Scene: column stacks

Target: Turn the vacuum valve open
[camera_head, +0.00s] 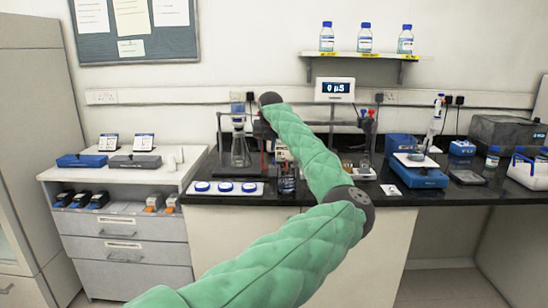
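A glass filter flask (240,155) with a blue-tinted funnel on top stands on the black bench, left of centre. The vacuum valve itself I cannot make out; it may be too small or hidden near the flask and my arm. My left arm, in a green quilted sleeve, reaches up across the middle of the view. My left gripper (263,130) is a small dark shape below the arm's far end, just right of the funnel. Its fingers are too small and partly covered to read. My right gripper is not in view.
A display (335,90) reading about 0 µS stands behind my arm. A blue balance (416,172) and a pipette stand are to the right. A white pad with blue-topped dishes (225,188) lies at the bench's front edge. Bottles stand on a wall shelf (368,55).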

